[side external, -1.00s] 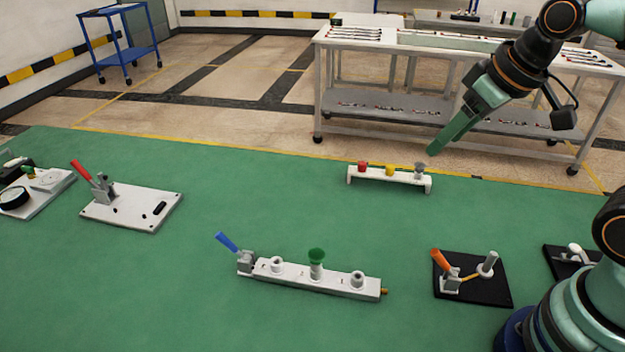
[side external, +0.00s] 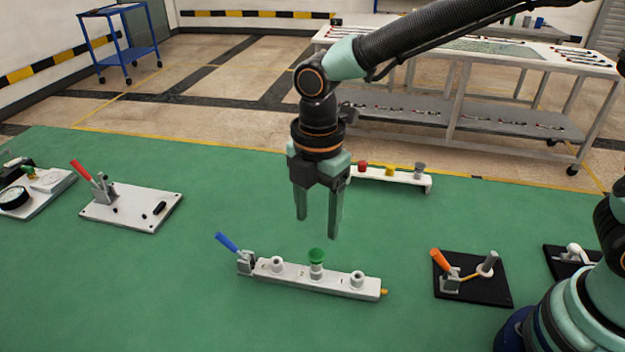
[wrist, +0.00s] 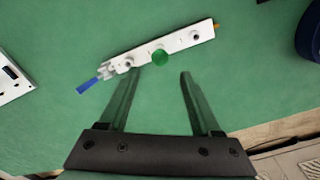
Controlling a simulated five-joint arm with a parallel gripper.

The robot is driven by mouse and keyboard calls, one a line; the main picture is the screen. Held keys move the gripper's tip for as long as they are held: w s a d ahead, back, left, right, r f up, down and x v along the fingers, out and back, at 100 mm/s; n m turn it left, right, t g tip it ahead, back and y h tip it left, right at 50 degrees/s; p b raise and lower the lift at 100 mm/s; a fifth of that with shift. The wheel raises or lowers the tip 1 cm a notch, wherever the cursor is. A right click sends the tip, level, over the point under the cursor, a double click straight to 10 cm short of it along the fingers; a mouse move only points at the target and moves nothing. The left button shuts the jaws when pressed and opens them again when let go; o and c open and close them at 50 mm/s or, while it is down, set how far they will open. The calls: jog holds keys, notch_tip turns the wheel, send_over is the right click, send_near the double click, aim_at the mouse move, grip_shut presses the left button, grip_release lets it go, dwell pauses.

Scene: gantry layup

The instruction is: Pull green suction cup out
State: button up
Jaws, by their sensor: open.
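The green suction cup (side external: 317,255) stands upright in the middle socket of a white bar-shaped block (side external: 335,285). A clamp with a blue handle (side external: 227,242) sits at the block's left end. My gripper (side external: 317,228) is open and empty, pointing down, above and behind the block in the side view. Its fingertips are apart from the cup. In the wrist view the green cup (wrist: 159,58) lies beyond the fingertips, roughly between them. My gripper (wrist: 160,72) is spread there with nothing between its fingers.
A white rack (side external: 400,181) with red, yellow and grey cups stands behind, partly hidden by my gripper. A black plate with an orange-handled clamp (side external: 472,278) is at right. A white plate with a red-handled clamp (side external: 131,205) is at left.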

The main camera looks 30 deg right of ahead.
aim_at(317, 254)
notch_tip(317, 254, down, 12)
dwell(0.6)
grip_shut()
